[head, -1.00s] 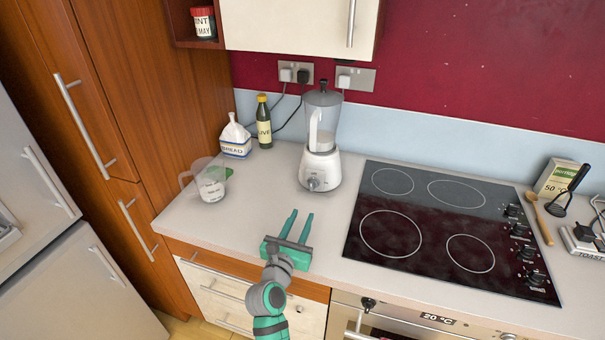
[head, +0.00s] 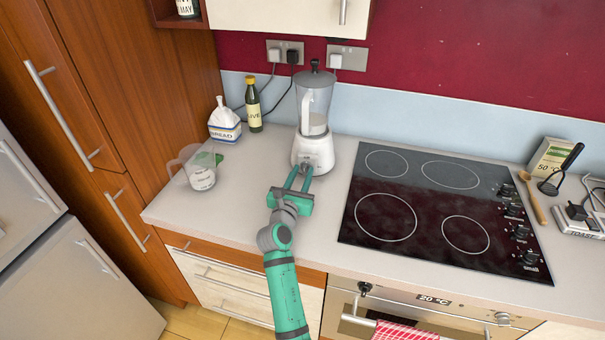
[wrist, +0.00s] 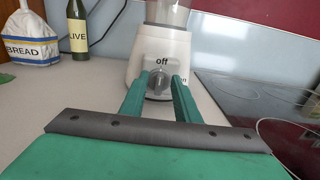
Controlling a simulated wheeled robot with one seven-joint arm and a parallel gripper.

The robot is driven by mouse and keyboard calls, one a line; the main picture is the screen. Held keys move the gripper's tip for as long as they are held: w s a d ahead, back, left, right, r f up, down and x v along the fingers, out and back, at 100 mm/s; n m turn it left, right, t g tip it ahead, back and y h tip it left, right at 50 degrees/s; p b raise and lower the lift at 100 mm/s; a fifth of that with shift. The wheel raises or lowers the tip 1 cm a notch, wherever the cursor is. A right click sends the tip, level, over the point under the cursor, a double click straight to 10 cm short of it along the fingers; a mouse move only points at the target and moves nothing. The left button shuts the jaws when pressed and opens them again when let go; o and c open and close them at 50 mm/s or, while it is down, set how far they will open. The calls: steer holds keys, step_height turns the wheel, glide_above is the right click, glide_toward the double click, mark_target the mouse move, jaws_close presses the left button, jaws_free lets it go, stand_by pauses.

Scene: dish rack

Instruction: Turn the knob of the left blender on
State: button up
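A white blender (head: 315,152) with a clear jug stands on the counter, left of the hob; it is the only blender in view. Its grey knob (wrist: 158,84) is on the front of the base, with "off" printed above it and another, partly hidden label to the lower right. My gripper (head: 300,175) reaches the front of the blender. In the wrist view its two green fingers (wrist: 159,84) stand apart, one on each side of the knob. A narrow gap seems to show between fingers and knob; contact cannot be told for certain.
A measuring jug (head: 201,177), a bread bag (head: 224,130) and a green bottle (head: 253,113) stand to the left. The black hob (head: 385,212) lies to the right. The counter in front of the blender is clear apart from my arm.

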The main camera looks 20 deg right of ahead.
steer(key=shift+w+d, duration=0.2)
steer(key=shift+w, duration=0.05)
jaws_close()
steer(key=shift+m, duration=0.3)
steer(key=m, duration=0.3)
steer(key=shift+s+d+f, duration=0.1)
steer(key=shift+s+d, duration=0.05)
steer(key=shift+s+d+f+m, duration=0.1)
steer(key=shift+d+m, duration=0.05)
steer(key=shift+m, duration=1.65)
